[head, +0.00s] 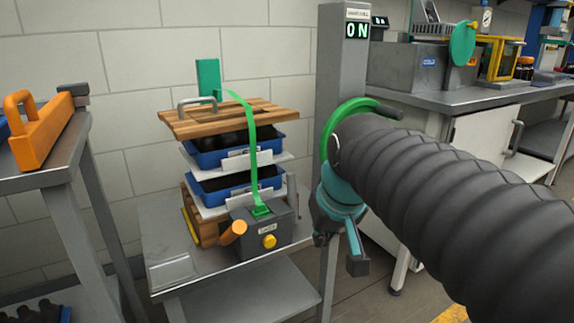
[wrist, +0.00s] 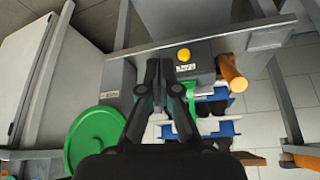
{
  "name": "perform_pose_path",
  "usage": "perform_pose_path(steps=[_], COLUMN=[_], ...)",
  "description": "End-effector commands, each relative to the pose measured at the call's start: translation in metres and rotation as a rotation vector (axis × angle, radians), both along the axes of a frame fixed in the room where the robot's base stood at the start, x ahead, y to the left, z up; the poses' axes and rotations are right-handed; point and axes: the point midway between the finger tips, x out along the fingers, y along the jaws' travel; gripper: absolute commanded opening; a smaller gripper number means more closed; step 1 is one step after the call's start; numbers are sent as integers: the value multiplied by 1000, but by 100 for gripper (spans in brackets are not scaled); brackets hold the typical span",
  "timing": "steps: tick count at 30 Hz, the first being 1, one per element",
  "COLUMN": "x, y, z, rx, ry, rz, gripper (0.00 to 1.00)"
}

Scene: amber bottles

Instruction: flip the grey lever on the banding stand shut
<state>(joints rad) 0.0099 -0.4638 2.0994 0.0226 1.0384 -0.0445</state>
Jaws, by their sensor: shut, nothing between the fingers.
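The banding stand is a grey box (head: 272,222) with a yellow button and an orange handle (head: 233,232), on a low grey table. A thin grey lever (head: 291,190) appears to stand upright at the box's right side. A green strap (head: 252,150) rises from the box over a stack of blue trays and a wooden board. My gripper (head: 322,240) is right of the box, apart from it in the head view. In the wrist view my gripper (wrist: 161,72) is shut and empty, its fingers beside the box (wrist: 197,65). The lever is not clear there, perhaps hidden behind the fingers.
A grey post (head: 342,80) with an ON display stands right behind my gripper. A green disc (wrist: 94,140) is close in the wrist view. A side table with an orange tool (head: 42,130) is at left, a workbench (head: 480,97) at right.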

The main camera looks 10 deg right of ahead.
Motion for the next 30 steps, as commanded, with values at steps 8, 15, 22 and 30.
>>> perform_pose_path(steps=[8, 15, 22, 30], x=[113, 201, 253, 266], y=[-3, -6, -8, -9], z=[59, 84, 89, 90], rx=[4, 7, 9, 9], ry=[28, 45, 55, 57], rz=[30, 62, 86, 95], gripper=[0, 0, 0, 0])
